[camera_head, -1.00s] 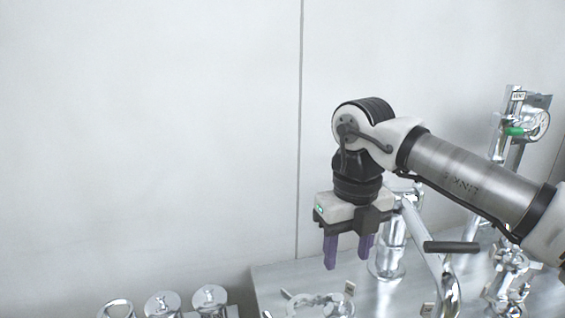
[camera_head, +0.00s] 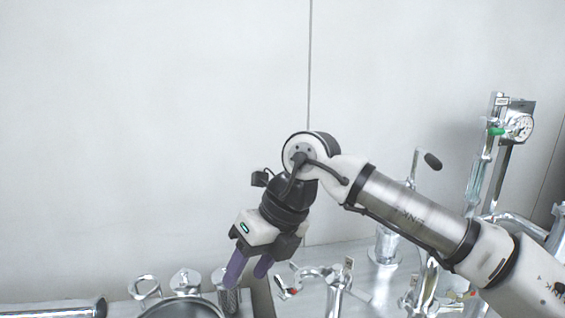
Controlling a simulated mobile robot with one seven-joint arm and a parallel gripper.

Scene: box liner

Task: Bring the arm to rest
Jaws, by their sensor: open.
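My gripper (camera_head: 248,272) hangs from my arm near the lower middle of the head view. Its two purple fingers point down and to the left, with a gap between them. They hold nothing that I can see. The fingertips appear in front of or above the metal parts at the bottom; I cannot tell how far apart they are. My arm (camera_head: 415,215) reaches in from the lower right and bends down at the wrist.
Chrome fittings with a ring and round tops (camera_head: 185,280) stand at the bottom left. A metal table (camera_head: 350,254) bears pipes and a black-knobbed lever (camera_head: 432,161). The wall area at upper left is clear.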

